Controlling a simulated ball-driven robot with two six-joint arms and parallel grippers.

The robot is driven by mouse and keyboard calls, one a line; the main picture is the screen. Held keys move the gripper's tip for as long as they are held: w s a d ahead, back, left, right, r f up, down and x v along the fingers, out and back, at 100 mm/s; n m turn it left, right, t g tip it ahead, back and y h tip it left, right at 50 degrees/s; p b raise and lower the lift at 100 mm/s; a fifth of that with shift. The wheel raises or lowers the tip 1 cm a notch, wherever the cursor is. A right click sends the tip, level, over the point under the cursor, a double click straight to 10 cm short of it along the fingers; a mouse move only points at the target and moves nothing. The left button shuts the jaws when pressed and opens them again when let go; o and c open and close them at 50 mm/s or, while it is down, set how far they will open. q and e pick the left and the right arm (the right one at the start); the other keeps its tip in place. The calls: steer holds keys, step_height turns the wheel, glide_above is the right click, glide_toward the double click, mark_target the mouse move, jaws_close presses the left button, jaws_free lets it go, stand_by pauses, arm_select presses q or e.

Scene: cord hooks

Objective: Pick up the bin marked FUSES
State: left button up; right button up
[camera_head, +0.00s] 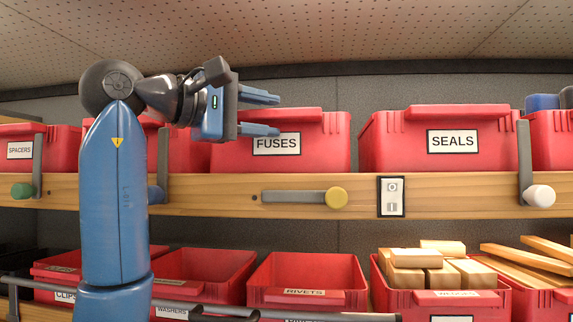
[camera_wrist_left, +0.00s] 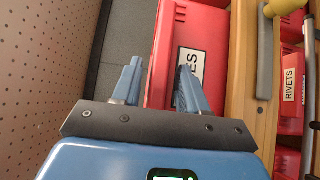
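The red FUSES bin (camera_head: 320,150) stands on the upper wooden shelf, its white label facing out. My left gripper (camera_head: 278,115) is open and empty, at the bin's upper left front, its blue fingers one above the other. In the left wrist view the FUSES bin (camera_wrist_left: 213,25) lies ahead of the gripper (camera_wrist_left: 160,82). One finger overlaps the label and the other is by the bin's top edge. I cannot tell whether they touch it. My right gripper is not in view.
A turning latch with a yellow knob (camera_head: 336,197) lies level on the shelf's front board below the FUSES bin. The SEALS bin (camera_head: 400,140) stands to the right, past a gap. A latch with a white knob (camera_head: 540,196) stands upright farther right. Lower bins include RIVETS (camera_head: 307,270).

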arm_select(q)
steer(key=shift+s+a+r, duration=0.1)
steer(key=shift+s+a, duration=0.05)
steer(key=shift+s, duration=0.05)
steer(key=c, duration=0.5)
jaws_close()
steer(key=shift+d, duration=0.2)
steer(key=shift+w+a+r, duration=0.1)
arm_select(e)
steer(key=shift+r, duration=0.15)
